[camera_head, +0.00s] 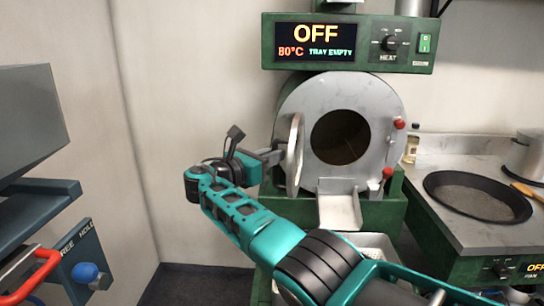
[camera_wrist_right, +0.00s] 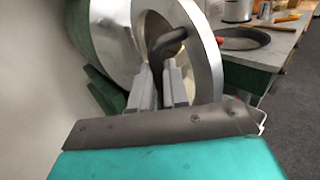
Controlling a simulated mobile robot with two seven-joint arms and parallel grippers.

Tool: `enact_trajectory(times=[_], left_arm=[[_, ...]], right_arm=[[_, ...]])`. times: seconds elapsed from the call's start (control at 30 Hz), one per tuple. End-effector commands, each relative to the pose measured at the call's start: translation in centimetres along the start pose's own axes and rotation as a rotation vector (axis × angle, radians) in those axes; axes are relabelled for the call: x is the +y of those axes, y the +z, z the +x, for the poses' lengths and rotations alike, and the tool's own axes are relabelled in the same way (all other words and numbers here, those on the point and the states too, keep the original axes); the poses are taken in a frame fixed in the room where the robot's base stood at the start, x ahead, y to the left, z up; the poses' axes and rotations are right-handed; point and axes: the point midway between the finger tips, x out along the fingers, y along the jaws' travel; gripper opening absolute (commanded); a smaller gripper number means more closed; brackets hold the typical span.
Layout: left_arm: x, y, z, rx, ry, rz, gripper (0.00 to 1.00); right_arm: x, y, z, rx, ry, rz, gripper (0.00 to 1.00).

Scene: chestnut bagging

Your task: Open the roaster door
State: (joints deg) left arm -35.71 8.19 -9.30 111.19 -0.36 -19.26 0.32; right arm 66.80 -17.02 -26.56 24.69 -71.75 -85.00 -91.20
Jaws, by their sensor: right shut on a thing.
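The roaster (camera_head: 386,112) stands at the back, a grey drum on a green base. Its round door (camera_head: 296,160) is swung out to the left of the front and shows nearly edge-on. The round opening (camera_head: 340,136) is uncovered and dark inside. My right gripper (camera_head: 274,156) reaches the door from the left, its arm crossing from the lower right. In the right wrist view, its fingers (camera_wrist_right: 164,84) are shut on the dark bent door handle (camera_wrist_right: 168,42), in front of the pale door (camera_wrist_right: 207,62). My left gripper is not in view.
A chute (camera_head: 340,210) juts below the opening, above a perforated tray (camera_head: 372,246). To the right, a counter holds a black pan (camera_head: 478,195), a pot (camera_head: 531,158) and a bottle (camera_head: 411,146). A grey machine with a blue knob (camera_head: 86,272) stands at left. The display reads OFF.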

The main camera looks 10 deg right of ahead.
Motion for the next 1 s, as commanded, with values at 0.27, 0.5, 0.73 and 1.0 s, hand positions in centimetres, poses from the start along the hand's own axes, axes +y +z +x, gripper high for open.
enact_trajectory(times=[0.27,0.5,0.73,1.0], left_arm=[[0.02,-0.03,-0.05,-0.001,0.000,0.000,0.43],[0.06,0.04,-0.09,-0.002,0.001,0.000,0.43],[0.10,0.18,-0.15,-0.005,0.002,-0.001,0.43],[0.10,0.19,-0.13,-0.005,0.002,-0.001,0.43]], right_arm=[[-0.04,0.65,0.68,-0.013,-0.003,0.000,0.00],[-0.04,0.68,0.67,-0.013,-0.003,0.001,0.00],[-0.06,0.46,0.60,-0.010,-0.004,0.000,0.33],[-0.04,0.25,0.40,-0.005,-0.003,0.000,0.40]])
